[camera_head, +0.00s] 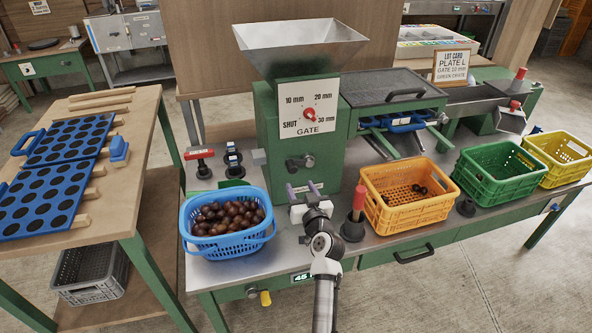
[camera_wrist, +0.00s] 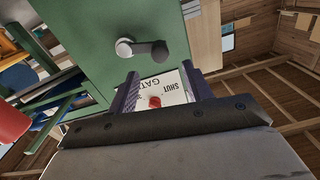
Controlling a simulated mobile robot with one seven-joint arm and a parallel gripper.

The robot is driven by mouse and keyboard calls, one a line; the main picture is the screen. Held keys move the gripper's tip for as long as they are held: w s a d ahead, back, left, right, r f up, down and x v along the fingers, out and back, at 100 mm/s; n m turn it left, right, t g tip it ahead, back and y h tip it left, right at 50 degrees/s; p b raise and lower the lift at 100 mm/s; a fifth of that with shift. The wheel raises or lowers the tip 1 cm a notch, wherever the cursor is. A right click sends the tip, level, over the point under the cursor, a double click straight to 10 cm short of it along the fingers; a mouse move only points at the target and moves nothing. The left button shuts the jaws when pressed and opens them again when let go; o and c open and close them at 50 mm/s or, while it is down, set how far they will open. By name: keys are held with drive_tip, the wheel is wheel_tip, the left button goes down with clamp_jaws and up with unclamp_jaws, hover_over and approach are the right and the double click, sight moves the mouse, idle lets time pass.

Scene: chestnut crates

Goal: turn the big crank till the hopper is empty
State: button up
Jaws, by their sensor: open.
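The grey metal hopper (camera_head: 299,45) sits on top of the green machine (camera_head: 264,120); the inner wall I see is bare and its bottom is hidden. A short dark crank (camera_head: 300,163) is on the machine's front, and it also shows in the wrist view (camera_wrist: 142,48). Red-topped handles (camera_head: 519,75) stand at the machine's right end; I cannot tell which part is the big crank. My gripper (camera_head: 303,190) is open and empty, below and in front of the dark crank, apart from it.
A blue basket (camera_head: 229,246) of chestnuts stands left of my gripper. A red-handled post (camera_head: 355,208) stands close on the right. A side table (camera_head: 130,190) holds blue perforated plates.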

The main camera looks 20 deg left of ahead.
sight(293, 171)
drive_tip(key=p+x, duration=0.1)
drive_tip(key=x, duration=0.7)
clamp_jaws()
